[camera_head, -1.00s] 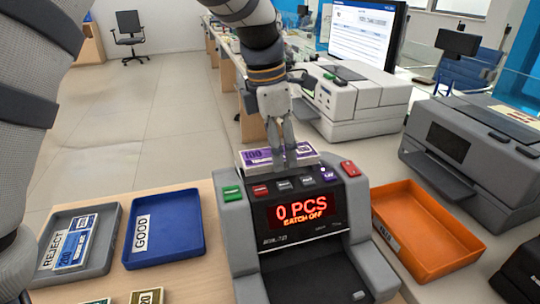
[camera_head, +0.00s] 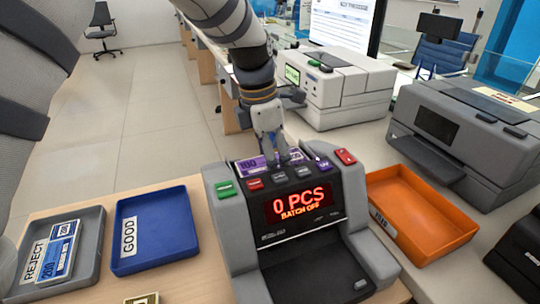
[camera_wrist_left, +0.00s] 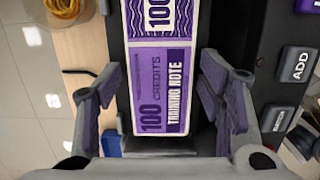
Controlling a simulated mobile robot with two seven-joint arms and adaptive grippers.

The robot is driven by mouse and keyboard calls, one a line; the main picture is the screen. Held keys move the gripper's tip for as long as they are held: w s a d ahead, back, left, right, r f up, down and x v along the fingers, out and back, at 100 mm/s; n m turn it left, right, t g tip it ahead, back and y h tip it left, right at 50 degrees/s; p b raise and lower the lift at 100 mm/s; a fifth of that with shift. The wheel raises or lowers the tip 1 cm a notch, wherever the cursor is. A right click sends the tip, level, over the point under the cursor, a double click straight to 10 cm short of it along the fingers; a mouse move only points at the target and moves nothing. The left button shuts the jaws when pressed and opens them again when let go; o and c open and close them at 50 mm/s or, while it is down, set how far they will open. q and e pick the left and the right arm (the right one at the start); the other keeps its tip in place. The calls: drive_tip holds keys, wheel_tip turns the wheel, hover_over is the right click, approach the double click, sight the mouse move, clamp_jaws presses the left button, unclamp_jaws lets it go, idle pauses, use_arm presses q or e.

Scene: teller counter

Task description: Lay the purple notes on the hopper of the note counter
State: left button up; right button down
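The purple notes (camera_head: 250,164) lie in the hopper at the top back of the grey note counter (camera_head: 350,190), behind its row of keys. In the left wrist view the purple notes (camera_wrist_left: 160,85) lie flat, face up, reading "100 credits training note". My left gripper (camera_head: 284,158) is low over the hopper. Its fingers stand on both sides of the notes with gaps between, so it is open. The fingers and keys hide part of the notes in the head view. The counter display reads "0 PCS, BATCH OFF". My right gripper is not in view.
A grey REJECT tray (camera_head: 91,232) holding blue notes (camera_head: 62,250) and an empty blue GOOD tray (camera_head: 180,262) are at left. An empty orange tray (camera_head: 425,205) is at right. Grey machines (camera_head: 345,90) stand behind and to the right.

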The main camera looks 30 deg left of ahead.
sight(262, 164)
use_arm(q)
wheel_tip(262, 164, up, 12)
drive_tip(key=s+a, duration=0.1)
drive_tip(key=shift+s+a, duration=0.15)
drive_tip(key=shift+s, duration=0.1)
idle(0.5)
